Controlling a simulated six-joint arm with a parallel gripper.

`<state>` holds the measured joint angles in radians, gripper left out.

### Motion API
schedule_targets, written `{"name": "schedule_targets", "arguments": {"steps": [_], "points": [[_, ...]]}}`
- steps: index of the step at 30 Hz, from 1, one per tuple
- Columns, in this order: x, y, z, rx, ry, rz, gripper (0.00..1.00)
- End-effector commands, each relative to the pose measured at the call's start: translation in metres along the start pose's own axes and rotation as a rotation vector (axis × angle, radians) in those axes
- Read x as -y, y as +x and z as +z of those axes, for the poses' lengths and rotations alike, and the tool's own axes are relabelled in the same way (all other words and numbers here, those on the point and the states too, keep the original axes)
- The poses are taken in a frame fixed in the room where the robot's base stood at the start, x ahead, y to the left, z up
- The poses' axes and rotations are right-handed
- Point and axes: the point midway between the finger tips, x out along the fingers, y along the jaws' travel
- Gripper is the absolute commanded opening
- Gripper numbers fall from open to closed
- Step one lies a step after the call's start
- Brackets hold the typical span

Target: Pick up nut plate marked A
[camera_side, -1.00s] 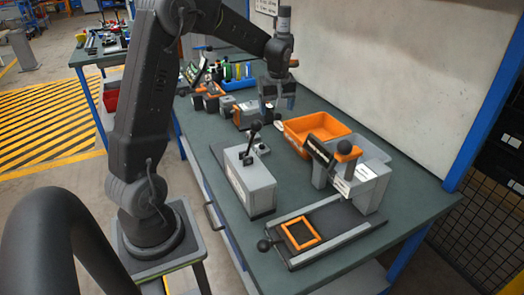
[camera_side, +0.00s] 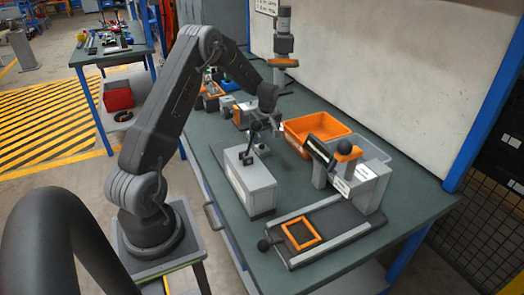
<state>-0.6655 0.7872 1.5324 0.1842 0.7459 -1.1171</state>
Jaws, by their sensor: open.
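I cannot pick out a nut plate marked A; no letter is legible at this size. My gripper (camera_side: 266,126) is low over the middle of the bench, just behind the grey box with the black-knobbed lever (camera_side: 250,184). Its jaws are open, small and dark against the lever, and I see nothing held between them. My wrist hides part of the bench behind it, including some small orange and grey parts.
An orange bin (camera_side: 317,132) and a grey bin (camera_side: 372,149) stand right of my gripper.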

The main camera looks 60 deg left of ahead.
Motion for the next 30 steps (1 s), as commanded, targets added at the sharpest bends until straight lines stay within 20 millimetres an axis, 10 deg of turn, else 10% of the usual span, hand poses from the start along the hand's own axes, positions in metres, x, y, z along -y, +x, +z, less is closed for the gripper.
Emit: {"name": "schedule_targets", "arguments": {"steps": [19, 30], "points": [[0.006, 0.050, 0.003, 0.001, 0.001, 0.001, 0.78], [0.006, 0.049, 0.003, 0.001, 0.001, 0.001, 0.42]]}}
